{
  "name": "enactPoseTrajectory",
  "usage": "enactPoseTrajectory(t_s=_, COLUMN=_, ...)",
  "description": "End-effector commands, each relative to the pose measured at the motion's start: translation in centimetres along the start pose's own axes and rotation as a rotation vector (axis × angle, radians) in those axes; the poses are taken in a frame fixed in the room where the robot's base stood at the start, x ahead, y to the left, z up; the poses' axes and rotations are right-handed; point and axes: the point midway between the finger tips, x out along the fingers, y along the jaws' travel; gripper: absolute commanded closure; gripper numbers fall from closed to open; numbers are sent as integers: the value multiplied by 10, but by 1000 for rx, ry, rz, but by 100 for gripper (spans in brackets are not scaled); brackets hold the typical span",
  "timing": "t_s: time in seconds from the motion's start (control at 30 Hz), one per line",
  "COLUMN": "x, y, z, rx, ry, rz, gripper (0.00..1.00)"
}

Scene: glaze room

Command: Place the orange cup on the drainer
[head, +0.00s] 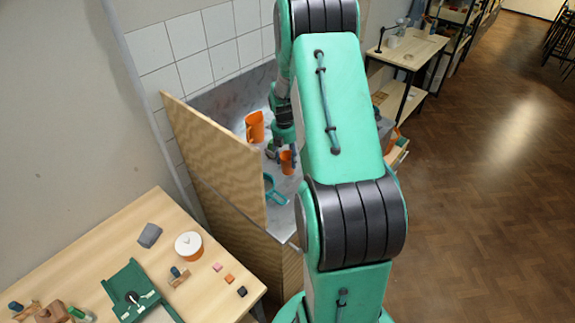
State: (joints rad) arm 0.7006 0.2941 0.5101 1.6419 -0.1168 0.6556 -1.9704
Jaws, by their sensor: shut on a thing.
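My gripper (280,156) is over the grey counter behind the wooden side panel, pointing down, partly hidden by my own arm. It is shut on a small orange cup (288,164), which looks roughly upright. Whether the cup touches the surface below cannot be told. A larger orange vessel with a handle (255,127) stands just behind and left of the gripper. A teal item (274,191) with a loop or frame shape lies in front of the cup. I cannot make out for certain which thing is the drainer; my arm hides much of the counter.
The tall wooden panel (216,160) closes the counter's left side. A wooden table (205,270) at front left holds a green tool, a round orange-sided pot with a pale top (188,245) and small blocks. Shelving stands at the back right; the floor at right is clear.

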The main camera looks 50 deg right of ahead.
Motion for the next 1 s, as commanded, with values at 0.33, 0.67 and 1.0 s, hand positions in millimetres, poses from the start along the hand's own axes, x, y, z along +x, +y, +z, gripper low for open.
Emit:
enactPoseTrajectory(t_s=0.33, x=15, y=-1, z=-2, rx=-1, ry=2, rz=-3, gripper=77)
enactPoseTrajectory(t_s=0.67, x=38, y=-1, z=-3, rx=-1, ry=0, rz=-1, gripper=77)
enactPoseTrajectory(t_s=1.0, x=40, y=-1, z=-4, rx=0, ry=1, rz=-1, gripper=51)
